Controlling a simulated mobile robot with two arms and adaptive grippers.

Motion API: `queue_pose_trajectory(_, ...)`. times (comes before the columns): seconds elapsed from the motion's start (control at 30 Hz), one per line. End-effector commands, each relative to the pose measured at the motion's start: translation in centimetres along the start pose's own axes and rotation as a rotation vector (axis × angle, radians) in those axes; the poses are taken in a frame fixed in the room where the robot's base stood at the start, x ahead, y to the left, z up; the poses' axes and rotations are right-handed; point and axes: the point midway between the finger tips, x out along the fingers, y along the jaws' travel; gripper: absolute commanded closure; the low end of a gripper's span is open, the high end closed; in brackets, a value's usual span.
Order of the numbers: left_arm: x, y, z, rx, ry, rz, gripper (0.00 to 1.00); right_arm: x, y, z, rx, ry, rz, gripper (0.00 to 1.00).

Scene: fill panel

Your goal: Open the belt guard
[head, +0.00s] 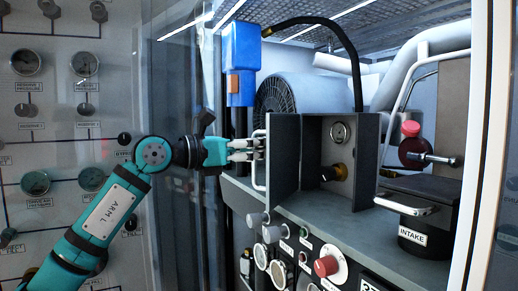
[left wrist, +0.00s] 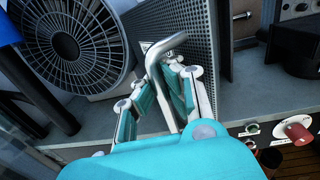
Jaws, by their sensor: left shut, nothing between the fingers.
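The belt guard looks to be the grey panel (head: 285,150) with a pale bar handle (head: 259,172) on its left side. It stands at an angle to a grey box, whose inside shows a gauge (head: 340,132) and a brass knob (head: 335,172). My left gripper (head: 258,150) is shut at the handle, with nothing held; contact is unclear. It also shows in the left wrist view (left wrist: 172,80). My right gripper is not in view.
A fan housing (head: 283,95) and a blue unit (head: 241,62) stand behind the panel. A black INTAKE box (head: 418,215) with a handle is at the right. Knobs and a red button (head: 326,266) line the front below. A gauge wall (head: 60,120) is at the left.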

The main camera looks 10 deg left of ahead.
Motion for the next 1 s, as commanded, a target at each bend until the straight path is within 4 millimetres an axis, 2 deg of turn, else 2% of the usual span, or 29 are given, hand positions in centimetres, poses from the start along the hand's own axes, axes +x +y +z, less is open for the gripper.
queue_pose_trajectory(0.07, -0.1, 0.1, -0.2, -0.003, 0.004, 0.002, 0.98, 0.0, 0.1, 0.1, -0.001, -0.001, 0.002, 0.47)
queue_pose_trajectory(0.3, -0.1, 0.1, -0.1, -0.001, 0.002, 0.001, 0.67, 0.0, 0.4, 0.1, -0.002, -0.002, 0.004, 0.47)
queue_pose_trajectory(0.57, -0.1, 0.0, 0.0, 0.000, 0.000, 0.001, 0.66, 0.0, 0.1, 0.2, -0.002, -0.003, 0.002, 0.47)
queue_pose_trajectory(0.67, -0.7, 0.1, 0.0, 0.000, 0.000, 0.002, 0.66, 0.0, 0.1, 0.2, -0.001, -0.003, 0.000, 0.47)
queue_pose_trajectory(0.77, -2.0, 0.2, 0.0, 0.001, 0.000, 0.004, 0.66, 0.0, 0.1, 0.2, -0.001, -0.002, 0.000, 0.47)
queue_pose_trajectory(1.0, -7.2, 0.2, -0.1, 0.000, 0.002, 0.005, 0.66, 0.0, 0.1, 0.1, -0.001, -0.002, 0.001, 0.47)
